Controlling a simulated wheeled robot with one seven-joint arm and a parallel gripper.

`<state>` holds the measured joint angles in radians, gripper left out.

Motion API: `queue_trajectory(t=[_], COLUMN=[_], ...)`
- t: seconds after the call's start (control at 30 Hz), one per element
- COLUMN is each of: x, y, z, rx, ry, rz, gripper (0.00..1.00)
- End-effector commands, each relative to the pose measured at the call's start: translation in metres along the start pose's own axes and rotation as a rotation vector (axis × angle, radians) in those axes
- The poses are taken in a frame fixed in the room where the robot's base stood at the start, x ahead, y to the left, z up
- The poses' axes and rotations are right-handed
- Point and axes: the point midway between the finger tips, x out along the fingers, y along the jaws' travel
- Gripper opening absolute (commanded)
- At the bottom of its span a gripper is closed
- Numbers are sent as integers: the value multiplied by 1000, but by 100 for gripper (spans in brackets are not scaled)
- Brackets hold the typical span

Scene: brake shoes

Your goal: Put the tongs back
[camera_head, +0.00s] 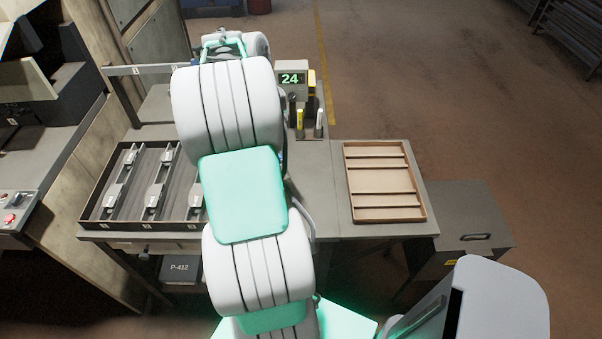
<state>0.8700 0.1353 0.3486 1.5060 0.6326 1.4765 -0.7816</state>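I cannot make out the tongs in the head view. My own arm (243,195) rises through the middle of the picture and covers part of the workbench (320,180). My gripper is not visible; the arm's links hide whatever is behind them. Two upright holders stand at the back of the bench, one with a yellow top (299,118) and one with a pale top (319,121). What they hold is too small to tell.
A dark tray (140,226) with several metal parts in slots lies on the bench's left. A wooden tray (385,214) with empty compartments lies on the right. A device showing 24 (291,79) stands at the back. Bare bench lies between the arm and the wooden tray.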

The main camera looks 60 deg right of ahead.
Motion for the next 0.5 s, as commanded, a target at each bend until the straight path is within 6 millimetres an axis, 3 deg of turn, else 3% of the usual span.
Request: queue_trajectory(t=[0.27,0.5], x=[15,50], y=[56,88], z=[-31,-58], rx=[2,-1], ry=[-3,-2], rz=[-1,-1], gripper=[49,49])
